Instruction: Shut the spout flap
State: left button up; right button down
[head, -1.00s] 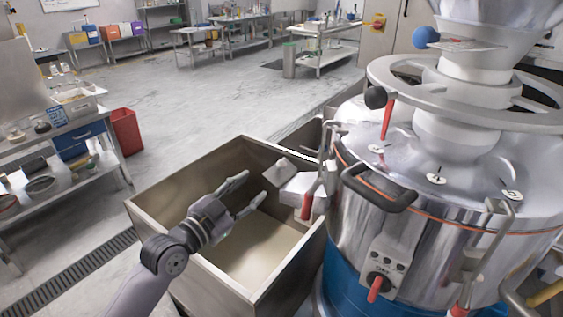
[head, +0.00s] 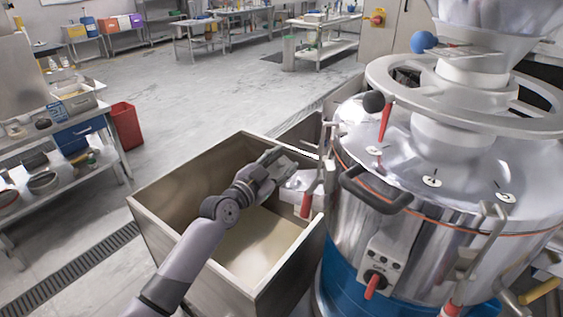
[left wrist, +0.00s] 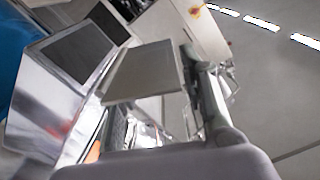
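The grinder's metal spout (head: 303,184) sticks out from the drum's left side over the open bin. In the left wrist view the spout (left wrist: 48,112) shows a dark opening, and the flap (left wrist: 146,72), a flat grey plate, stands out away from that opening. My left gripper (head: 279,160) is at the spout's outer end and hides most of the flap in the head view. In the left wrist view my left gripper's fingers (left wrist: 208,90) are right beside the flap's edge; contact and their spacing cannot be told. My right gripper is not in view.
The deep metal bin (head: 165,196) stands below the spout, with walls around my left arm. The steel grinder drum (head: 410,215) fills the right, with a black handle (head: 375,195) and a red-handled clamp (head: 306,204) near the spout. Open floor lies beyond the bin.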

pick_arm(q)
jog(key=shift+c, duration=0.5)
grip_shut()
